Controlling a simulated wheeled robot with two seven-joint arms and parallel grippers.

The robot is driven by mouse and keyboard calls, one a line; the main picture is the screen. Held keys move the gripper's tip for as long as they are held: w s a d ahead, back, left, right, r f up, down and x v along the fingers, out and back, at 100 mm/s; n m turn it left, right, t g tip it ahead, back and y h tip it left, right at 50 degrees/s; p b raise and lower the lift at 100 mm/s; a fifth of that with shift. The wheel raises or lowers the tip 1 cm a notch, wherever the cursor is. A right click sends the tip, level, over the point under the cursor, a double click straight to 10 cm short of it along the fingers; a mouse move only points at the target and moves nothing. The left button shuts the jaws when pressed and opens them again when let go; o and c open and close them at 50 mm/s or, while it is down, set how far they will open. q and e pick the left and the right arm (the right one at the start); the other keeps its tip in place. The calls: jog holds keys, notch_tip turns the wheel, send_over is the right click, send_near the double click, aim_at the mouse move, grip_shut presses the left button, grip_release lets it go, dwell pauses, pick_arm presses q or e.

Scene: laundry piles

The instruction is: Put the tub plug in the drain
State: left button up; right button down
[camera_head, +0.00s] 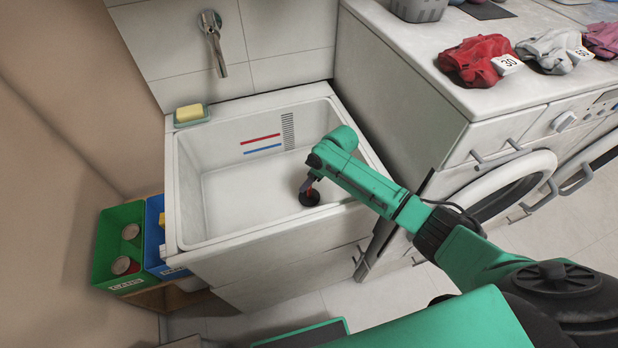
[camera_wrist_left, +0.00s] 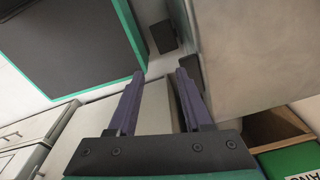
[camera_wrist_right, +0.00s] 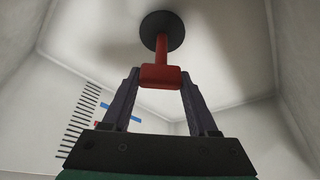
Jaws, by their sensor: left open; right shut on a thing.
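The tub plug is a black disc with a red handle. In the head view the plug (camera_head: 310,198) is low inside the white tub (camera_head: 190,243), toward its right side. My right gripper (camera_head: 309,184) reaches down into the tub from the right and is shut on the red handle. In the right wrist view the plug (camera_wrist_right: 162,31) extends beyond the fingertips of the right gripper (camera_wrist_right: 160,76). The drain cannot be made out. I cannot tell whether the disc touches the tub floor. My left gripper (camera_wrist_left: 158,77) is open and empty, outside the tub.
A tap (camera_head: 214,45) is on the wall above the tub. A yellow soap (camera_head: 189,112) sits on the back left corner. Green (camera_head: 104,243) and blue (camera_head: 153,225) bins stand left. A washing machine (camera_head: 400,85) with a red cloth (camera_head: 476,60) on top stands right.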

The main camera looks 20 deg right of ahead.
jog(key=shift+f+b, duration=0.35)
jog(key=shift+f, duration=0.1)
jog(key=shift+c, duration=0.5)
grip_release()
jog(key=v, duration=1.4)
jog(key=shift+s+r, duration=0.2)
jog(key=shift+r, duration=0.05)
jog(key=shift+r+p, duration=0.15)
jog(key=shift+p, duration=0.15)
